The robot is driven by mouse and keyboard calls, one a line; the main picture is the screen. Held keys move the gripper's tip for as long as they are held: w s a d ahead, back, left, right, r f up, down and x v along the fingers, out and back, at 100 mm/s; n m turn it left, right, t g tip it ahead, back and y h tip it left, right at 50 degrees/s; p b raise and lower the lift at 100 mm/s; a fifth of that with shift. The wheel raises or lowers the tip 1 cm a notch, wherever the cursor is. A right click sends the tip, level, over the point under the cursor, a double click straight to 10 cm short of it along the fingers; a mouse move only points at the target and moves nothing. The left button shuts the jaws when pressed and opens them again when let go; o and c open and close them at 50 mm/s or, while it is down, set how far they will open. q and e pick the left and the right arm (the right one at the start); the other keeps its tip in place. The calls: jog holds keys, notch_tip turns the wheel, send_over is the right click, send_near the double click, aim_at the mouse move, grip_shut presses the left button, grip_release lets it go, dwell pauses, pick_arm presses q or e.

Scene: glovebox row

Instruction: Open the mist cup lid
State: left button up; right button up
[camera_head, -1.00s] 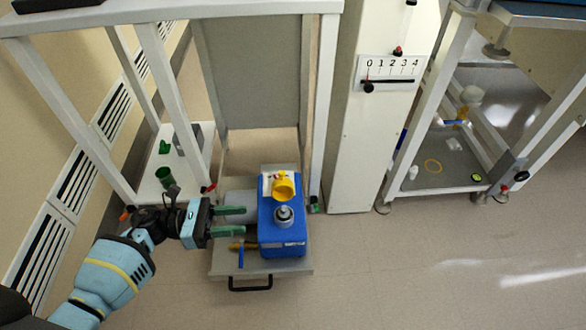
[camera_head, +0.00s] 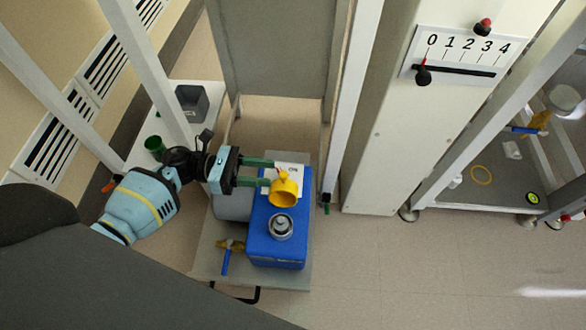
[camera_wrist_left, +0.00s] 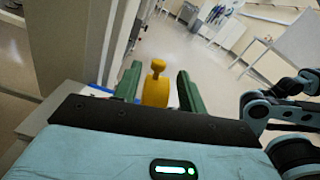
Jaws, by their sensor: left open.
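A blue box-shaped unit (camera_head: 262,246) stands on a low grey cart. A yellow cup-shaped piece with a small knob (camera_head: 284,192), likely the mist cup lid, sits on its top near the back; whether it is open or closed I cannot tell. A round grey fitting (camera_head: 280,226) is in front of it. My left gripper (camera_head: 272,173) is open, its green fingers pointing right at the yellow piece's knob end. In the left wrist view the yellow piece (camera_wrist_left: 156,90) shows between the two fingers (camera_wrist_left: 158,72), with gaps on both sides. My right gripper is not in view.
The cart (camera_head: 208,250) carries a brass valve with a blue handle (camera_head: 226,258) left of the unit. A frame post (camera_head: 350,100) and a white column with a 0–4 scale (camera_head: 460,55) stand to the right. A green cup (camera_head: 155,146) is on a shelf left. Floor at lower right is clear.

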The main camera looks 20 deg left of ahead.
aim_at(286, 174)
pick_arm(q)
jog(key=x, duration=0.6)
jog(key=shift+w+d+f, duration=0.1)
jog(key=shift+w+d, duration=0.1)
jog(key=shift+d, duration=0.35)
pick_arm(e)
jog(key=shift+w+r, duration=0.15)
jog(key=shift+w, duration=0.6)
pick_arm(q)
jog(key=c, duration=0.8)
grip_shut()
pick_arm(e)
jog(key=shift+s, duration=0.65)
